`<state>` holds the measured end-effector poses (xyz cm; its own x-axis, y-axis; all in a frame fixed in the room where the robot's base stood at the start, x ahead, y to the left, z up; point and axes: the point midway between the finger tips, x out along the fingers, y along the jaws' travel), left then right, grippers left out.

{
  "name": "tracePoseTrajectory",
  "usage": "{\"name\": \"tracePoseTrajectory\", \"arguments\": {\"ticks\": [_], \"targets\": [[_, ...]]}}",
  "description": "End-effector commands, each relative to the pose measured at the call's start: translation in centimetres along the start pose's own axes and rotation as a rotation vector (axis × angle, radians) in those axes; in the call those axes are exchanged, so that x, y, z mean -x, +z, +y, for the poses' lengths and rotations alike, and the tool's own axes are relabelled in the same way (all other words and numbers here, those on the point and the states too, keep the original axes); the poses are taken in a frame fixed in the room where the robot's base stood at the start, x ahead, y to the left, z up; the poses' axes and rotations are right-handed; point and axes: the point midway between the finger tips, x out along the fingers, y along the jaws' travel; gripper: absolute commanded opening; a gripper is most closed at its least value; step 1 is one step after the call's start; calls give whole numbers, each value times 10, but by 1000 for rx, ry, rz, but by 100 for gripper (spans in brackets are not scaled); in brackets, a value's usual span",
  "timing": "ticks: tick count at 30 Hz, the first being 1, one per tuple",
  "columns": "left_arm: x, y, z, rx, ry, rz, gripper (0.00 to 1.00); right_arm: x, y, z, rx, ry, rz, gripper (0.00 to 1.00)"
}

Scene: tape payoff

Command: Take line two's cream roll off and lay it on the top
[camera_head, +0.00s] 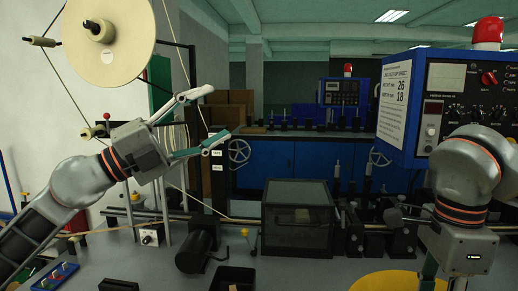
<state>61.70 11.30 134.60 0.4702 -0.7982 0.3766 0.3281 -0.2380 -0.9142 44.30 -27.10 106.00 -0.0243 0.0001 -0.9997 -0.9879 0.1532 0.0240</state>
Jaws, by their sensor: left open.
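A large cream roll (130,45) is mounted upright on a spindle at the upper left, with a dark knob and pale hub (99,30) at its middle. Its upper edge is cut off by the picture. A thin web or cord runs down from it. My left gripper (218,112) is open and empty, to the lower right of the roll and apart from it, its fingers pointing right. My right gripper (438,280) hangs low at the right, pointing down. Its fingertips are cut off by the bottom edge. I cannot read a line number on the roll.
The grey bench top (140,262) holds a dark clear-sided box (297,217), a black motor-like cylinder (197,250), a small black tray (235,279) and a yellow disc (385,282). A blue control box (446,105) with a red lamp stands at the right. Guide rollers (40,41) stick out beside the roll.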

Motion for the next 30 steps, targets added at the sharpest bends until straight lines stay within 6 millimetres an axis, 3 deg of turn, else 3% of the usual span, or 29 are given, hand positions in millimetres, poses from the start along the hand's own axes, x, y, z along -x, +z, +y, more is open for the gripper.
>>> {"name": "tracePoseTrajectory", "arguments": {"ticks": [4,8,14,18,24,30], "targets": [[-3,30,-22,-87,163,-31,61,1,0,0,-1,-2,-1,4],[7,67,-47,-132,295,-121,61,1,0,0,-2,-2,-1,4],[46,135,-110,-159,437,-365,61,1,0,0,-4,-1,-1,4],[89,178,-167,-135,474,-577,61,1,0,0,-5,-1,-1,4],[144,210,-230,-77,457,-805,61,1,0,0,-6,-1,-1,4],[171,221,-257,-40,434,-906,61,1,0,0,-6,-1,-1,4]]}}
